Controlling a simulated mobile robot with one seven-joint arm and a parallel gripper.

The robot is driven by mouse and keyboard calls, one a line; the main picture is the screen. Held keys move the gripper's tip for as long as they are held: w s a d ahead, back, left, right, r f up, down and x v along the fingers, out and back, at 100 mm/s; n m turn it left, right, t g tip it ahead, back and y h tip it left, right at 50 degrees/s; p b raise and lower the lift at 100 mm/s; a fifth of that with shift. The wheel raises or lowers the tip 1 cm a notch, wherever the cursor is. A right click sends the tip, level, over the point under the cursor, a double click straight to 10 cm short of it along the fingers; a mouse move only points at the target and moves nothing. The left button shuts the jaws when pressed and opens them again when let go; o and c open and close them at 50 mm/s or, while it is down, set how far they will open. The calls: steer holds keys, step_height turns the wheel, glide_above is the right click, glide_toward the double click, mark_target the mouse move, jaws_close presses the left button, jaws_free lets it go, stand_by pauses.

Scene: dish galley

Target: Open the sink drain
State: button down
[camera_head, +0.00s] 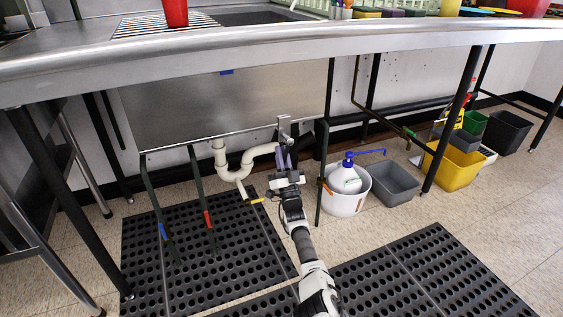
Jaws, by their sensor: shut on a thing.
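My gripper (284,152) reaches up under the steel sink counter (270,60). It is shut on a grey metal fitting (285,128) by the end of the cream drain pipe (262,151). The fingers partly hide what they hold, and I cannot tell whether it is the drain's handle. The drain pipe bends in a U below the basin's steel underside (190,105). Left of my gripper, a blue-tipped rod (163,232) and a red-tipped rod (207,219) hang down. A yellow-tipped lever (254,201) sticks out below the pipe, apart from the fingertips.
A white bucket (345,202) with a white jug (345,180) stands close to the right of my gripper. Beyond it are a grey bin (393,185) and a yellow bin (454,168). Dark table legs (455,115) flank the space. Perforated black mats (205,245) cover the floor.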

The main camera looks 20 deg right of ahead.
steer(key=shift+d+f+n+y+b, duration=0.1)
steer(key=shift+d+n+y+b, duration=0.15)
steer(key=shift+n+y, duration=0.7)
steer(key=shift+d+n+y+b, duration=0.15)
steer(key=shift+n+y+b, duration=0.2)
steer(key=shift+n+y, duration=0.6)
steer(key=c, duration=1.4)
jaws_free()
steer(key=shift+c, duration=0.2)
